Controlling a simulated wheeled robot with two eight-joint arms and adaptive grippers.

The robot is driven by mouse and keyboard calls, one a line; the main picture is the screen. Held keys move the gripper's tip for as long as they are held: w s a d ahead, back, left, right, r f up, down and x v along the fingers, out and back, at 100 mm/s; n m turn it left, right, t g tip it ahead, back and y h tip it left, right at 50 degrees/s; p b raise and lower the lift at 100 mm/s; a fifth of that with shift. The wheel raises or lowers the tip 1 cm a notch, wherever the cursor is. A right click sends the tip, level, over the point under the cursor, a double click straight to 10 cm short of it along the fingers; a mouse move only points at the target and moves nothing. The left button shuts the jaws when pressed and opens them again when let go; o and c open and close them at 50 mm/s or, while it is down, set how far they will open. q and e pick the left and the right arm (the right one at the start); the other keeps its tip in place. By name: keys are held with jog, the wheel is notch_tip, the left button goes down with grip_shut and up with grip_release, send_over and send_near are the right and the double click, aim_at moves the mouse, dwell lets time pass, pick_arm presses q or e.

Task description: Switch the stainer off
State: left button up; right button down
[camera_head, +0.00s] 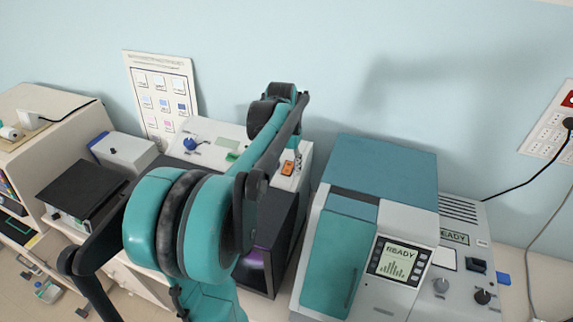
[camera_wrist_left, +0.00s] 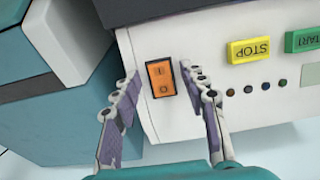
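The stainer's white front panel (camera_wrist_left: 185,30) fills the middle of the left wrist view. On it is an orange rocker switch (camera_wrist_left: 161,79) in a dark frame, marked I and O. I cannot tell which side is pressed. The switch also shows in the head view (camera_head: 287,168). My left gripper (camera_wrist_left: 164,77) is open, its two fingers apart on either side of the switch with nothing between them but the panel. Whether the tips touch the panel is unclear. In the head view my left gripper (camera_head: 297,158) is partly hidden by my arm. My right gripper is out of view.
A yellow STOP button (camera_wrist_left: 249,50) and a green START button (camera_wrist_left: 303,40) sit beside the switch. A teal and grey machine (camera_head: 385,165) with a READY screen stands to the right. A black-topped device (camera_head: 80,190) is at left.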

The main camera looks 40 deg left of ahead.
pick_arm(q)
notch_tip(320, 180, up, 12)
jog(key=s, duration=0.1)
jog(key=shift+s+d, duration=0.25)
jog(key=shift+s, duration=0.05)
jog(key=shift+f, duration=0.1)
dwell(0.6)
